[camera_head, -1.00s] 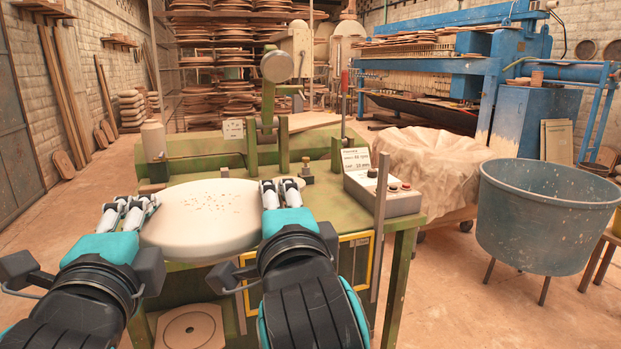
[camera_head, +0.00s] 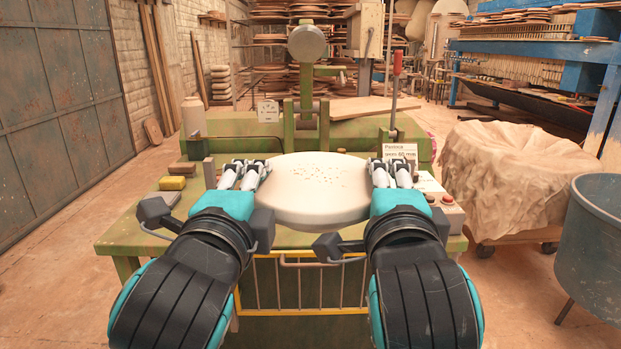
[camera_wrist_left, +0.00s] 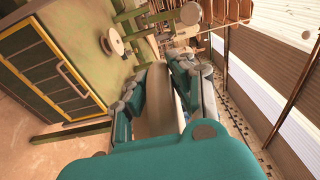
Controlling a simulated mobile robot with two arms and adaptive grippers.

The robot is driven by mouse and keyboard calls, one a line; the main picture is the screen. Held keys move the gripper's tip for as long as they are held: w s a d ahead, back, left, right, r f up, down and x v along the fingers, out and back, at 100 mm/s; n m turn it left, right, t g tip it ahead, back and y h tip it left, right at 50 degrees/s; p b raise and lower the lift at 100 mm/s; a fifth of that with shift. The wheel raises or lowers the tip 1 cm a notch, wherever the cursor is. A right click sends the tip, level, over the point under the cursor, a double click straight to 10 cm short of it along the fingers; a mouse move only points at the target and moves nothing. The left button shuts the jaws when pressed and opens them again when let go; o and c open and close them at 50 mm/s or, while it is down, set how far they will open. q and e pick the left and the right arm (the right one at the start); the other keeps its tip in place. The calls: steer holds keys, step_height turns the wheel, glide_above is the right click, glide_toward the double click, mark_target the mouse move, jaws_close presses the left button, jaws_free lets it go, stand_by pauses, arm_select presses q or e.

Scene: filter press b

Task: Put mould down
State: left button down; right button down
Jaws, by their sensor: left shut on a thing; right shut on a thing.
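The mould (camera_head: 318,190) is a round, pale, thick disc with small dark specks on top. It is in front of the green machine in the head view, over its table; whether it touches the table is hidden. My left gripper (camera_head: 246,174) is shut on its left edge and my right gripper (camera_head: 392,172) is shut on its right edge. In the left wrist view the mould (camera_wrist_left: 157,105) shows edge-on between the fingers of my left gripper (camera_wrist_left: 165,85).
The green table (camera_head: 128,232) has a yellow sponge (camera_head: 172,183) at left and a control box (camera_head: 447,212) at right. A post with a red handle (camera_head: 397,64) stands behind the right gripper. A cloth-covered cart (camera_head: 520,170) and blue tub (camera_head: 597,250) are at right.

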arm_select(q)
steer(key=shift+s+a+r, duration=0.1)
steer(key=shift+a, duration=0.1)
arm_select(e)
steer(key=shift+a, duration=0.25)
